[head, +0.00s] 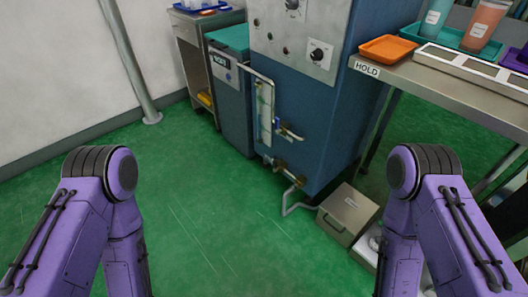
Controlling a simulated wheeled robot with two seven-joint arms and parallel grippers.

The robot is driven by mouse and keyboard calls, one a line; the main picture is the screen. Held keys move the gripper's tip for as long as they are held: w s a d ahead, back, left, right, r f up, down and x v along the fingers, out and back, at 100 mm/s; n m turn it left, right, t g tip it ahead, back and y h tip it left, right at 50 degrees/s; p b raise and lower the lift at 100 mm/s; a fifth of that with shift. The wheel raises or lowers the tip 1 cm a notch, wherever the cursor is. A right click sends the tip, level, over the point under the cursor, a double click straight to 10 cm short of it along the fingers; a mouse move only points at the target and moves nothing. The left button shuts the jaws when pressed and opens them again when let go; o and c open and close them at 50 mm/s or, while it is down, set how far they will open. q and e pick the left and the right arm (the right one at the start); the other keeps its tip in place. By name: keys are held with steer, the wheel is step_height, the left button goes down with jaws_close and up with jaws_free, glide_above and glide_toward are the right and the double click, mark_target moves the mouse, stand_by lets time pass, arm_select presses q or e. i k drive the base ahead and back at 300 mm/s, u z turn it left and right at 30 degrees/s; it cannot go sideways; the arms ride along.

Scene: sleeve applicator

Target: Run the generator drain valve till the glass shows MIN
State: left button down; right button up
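A blue generator cabinet (325,135) with a light grey control panel stands at the centre back. On its left front is a narrow upright sight glass (265,112); its level and markings are too small to read. A valve with a pale lever (290,131) sits beside the glass. Low on the cabinet is a brass valve (282,165), apparently the drain valve, with a bent pipe (288,203) running down to the floor. Whether either valve is open cannot be told. Both my purple arms show in the foreground, but neither gripper is in view.
A metal box (347,212) stands on the floor right of the drain pipe. A steel table (445,92) marked HOLD carries an orange tray (387,48) and cups. A smaller teal-topped unit (232,85) stands left. The green floor (205,215) ahead is clear.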

mark_target(275, 165)
steer(key=u, duration=0.35)
steer(key=k, duration=0.45)
steer(key=u, duration=1.25)
steer(key=i, duration=0.9)
steer(key=z, duration=0.65)
steer(key=i, duration=0.85)
steer(key=z, duration=0.9)
